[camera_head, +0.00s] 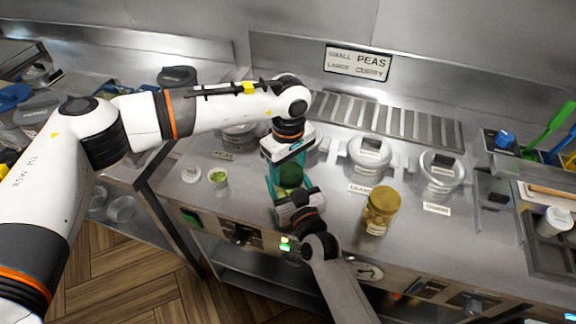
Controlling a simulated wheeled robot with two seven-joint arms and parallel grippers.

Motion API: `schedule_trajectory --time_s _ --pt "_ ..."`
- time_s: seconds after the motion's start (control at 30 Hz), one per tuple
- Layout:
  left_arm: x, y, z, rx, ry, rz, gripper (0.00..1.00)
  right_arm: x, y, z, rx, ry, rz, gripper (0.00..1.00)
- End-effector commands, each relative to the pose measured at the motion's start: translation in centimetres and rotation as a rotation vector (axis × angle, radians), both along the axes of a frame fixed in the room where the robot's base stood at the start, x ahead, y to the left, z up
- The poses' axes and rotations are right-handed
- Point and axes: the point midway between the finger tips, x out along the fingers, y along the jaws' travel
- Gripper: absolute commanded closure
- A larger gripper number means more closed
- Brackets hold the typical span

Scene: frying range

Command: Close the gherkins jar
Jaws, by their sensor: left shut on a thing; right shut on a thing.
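A green jar (291,174), which looks like the gherkins jar, stands at the counter's front, left of the middle. My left gripper (286,162) comes down over it from above and is shut on its top part, which I take to be the lid. My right gripper (283,190) reaches in from the front and is shut on the jar's body. The two grippers hide most of the jar, so I cannot tell how the lid sits on the rim.
A small cup of green stuff (218,179) and a small clear item (190,174) stand to the left. Lidded pots (370,156) (441,171) are set into the counter behind. A caddy (545,200) is at the right.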

Motion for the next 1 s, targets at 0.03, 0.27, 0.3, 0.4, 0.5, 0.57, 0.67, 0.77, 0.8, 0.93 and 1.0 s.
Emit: schedule_trajectory --time_s 0.03,0.27,0.3,0.4,0.5,0.57,0.67,0.77,0.8,0.93,1.0 --pt "0.16 0.03 0.11 0.0 -0.003 -0.098 0.64 -0.03 -0.02 -0.09 0.0 0.002 0.0 0.94" --pt "0.21 -0.09 0.1 0.001 -0.004 -0.577 0.64 -0.05 -0.02 -0.1 -0.001 0.002 0.0 0.94" --pt "0.21 -0.11 0.1 0.0 -0.004 -0.661 0.64 -0.05 -0.02 -0.1 -0.001 0.002 0.0 0.94" --pt "0.2 -0.16 0.09 0.001 -0.003 -0.87 0.64 -0.05 -0.02 -0.1 -0.001 0.002 0.0 0.94" --pt "0.18 -0.21 0.08 0.001 -0.004 -1.075 0.64 -0.05 -0.02 -0.11 -0.001 0.002 0.0 0.94" --pt "0.17 -0.23 0.07 0.001 -0.004 -1.184 0.64 -0.05 -0.02 -0.11 -0.001 0.002 0.0 0.94" --pt "0.16 -0.26 0.06 0.001 -0.003 -1.309 0.64 -0.05 -0.02 -0.11 -0.001 0.002 0.0 0.94" --pt "0.16 -0.26 0.06 0.001 -0.003 -1.3 0.64 -0.05 -0.02 -0.11 -0.001 0.002 0.0 0.94" --pt "0.16 -0.26 0.06 0.001 -0.003 -1.299 0.64 -0.05 -0.01 -0.11 -0.001 0.002 0.0 0.94" --pt "0.14 -0.27 0.04 0.001 -0.002 -1.298 0.18 -0.05 -0.01 -0.12 -0.001 0.003 0.0 0.94" --pt "0.11 -0.26 0.01 0.0 -0.001 -1.298 0.14 -0.05 -0.01 -0.12 -0.001 0.003 0.0 0.94"
